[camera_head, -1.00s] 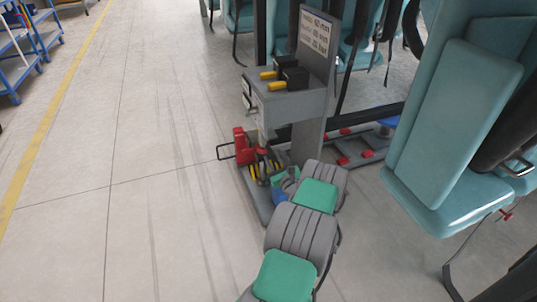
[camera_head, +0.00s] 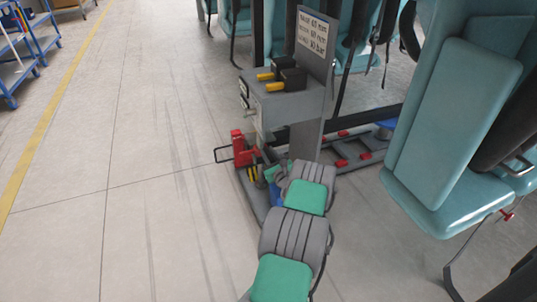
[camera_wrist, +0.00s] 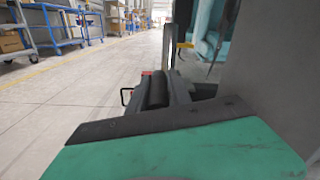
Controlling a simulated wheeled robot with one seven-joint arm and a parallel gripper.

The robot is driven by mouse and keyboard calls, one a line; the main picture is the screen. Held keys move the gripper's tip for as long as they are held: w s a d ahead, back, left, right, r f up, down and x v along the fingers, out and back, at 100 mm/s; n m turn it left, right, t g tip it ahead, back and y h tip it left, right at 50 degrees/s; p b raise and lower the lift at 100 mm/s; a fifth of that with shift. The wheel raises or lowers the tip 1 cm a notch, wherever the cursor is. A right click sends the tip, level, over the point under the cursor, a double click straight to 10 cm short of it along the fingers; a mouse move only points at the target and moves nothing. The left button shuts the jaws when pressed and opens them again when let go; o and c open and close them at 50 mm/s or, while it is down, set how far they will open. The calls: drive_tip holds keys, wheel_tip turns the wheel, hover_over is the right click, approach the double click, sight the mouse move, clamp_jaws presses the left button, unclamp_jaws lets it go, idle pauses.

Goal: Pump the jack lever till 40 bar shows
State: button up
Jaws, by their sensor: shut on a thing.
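The red jack (camera_head: 242,149) stands at the foot of a grey stand, with a black loop handle on its left. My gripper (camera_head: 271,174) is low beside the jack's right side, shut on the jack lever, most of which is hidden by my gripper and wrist. The white display sign (camera_head: 312,34) on the stand has three lines; the bottom one seems to read 30 bar, in small print. In the wrist view, part of the red jack (camera_wrist: 147,73) shows beyond a dark cylinder and grey parts; the grip itself is not clear there.
The grey stand (camera_head: 285,101) carries black blocks with yellow handles. Teal seats (camera_head: 455,125) hang close on the right. A low rail with red pads (camera_head: 341,163) lies behind. Blue shelving (camera_head: 28,50) is far left. The floor left of the jack is clear.

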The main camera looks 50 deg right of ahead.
clamp_jaws()
drive_tip(key=shift+a, duration=0.1)
idle(0.8)
